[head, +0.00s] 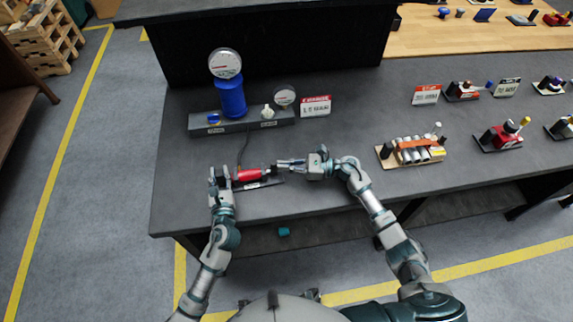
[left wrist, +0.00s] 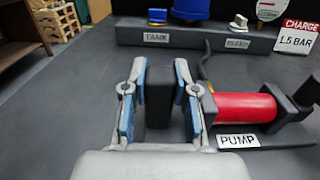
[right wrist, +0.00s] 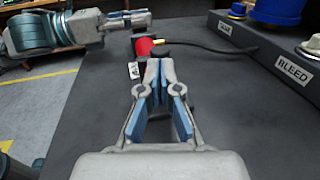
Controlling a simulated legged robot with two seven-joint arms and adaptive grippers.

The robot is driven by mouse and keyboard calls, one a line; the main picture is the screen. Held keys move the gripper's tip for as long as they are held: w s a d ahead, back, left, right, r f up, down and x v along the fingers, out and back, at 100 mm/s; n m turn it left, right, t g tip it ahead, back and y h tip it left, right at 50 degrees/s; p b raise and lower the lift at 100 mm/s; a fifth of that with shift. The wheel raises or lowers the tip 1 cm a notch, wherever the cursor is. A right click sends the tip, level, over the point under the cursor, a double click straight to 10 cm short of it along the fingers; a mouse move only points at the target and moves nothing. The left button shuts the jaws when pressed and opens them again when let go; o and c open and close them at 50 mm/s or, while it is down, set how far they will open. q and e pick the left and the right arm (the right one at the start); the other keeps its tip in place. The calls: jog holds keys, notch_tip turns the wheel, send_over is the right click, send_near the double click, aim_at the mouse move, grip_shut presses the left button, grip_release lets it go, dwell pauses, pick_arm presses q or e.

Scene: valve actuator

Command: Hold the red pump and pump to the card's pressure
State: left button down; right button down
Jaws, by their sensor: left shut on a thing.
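The red pump (head: 249,175) lies on the dark bench, with a black hose running from it towards the blue tank (head: 231,97). My left gripper (head: 219,176) is shut on the pump's black end block (left wrist: 158,95). My right gripper (head: 280,165) is at the pump's other end, its fingertips close together on the black handle (right wrist: 160,52). The white card (head: 315,106) reads "CHARGE 1.5 BAR" in the left wrist view. A large round gauge (head: 224,64) tops the tank, and a smaller gauge (head: 285,95) stands beside it. Their needles are too small to read.
The grey base (head: 240,125) carries the tank, a blue valve knob (head: 213,118) and a white bleed knob (head: 267,111). A board with several cylinders (head: 415,151) lies to the right, with other labelled stations beyond. The bench between card and board is clear.

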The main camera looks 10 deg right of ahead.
pick_arm(q)
jog(key=shift+d, duration=0.15)
pick_arm(e)
jog(key=v, duration=1.4)
jog(key=shift+d+f, duration=0.1)
jog(key=shift+w, duration=0.1)
dwell(0.7)
pick_arm(q)
jog(key=c, duration=0.8)
grip_release()
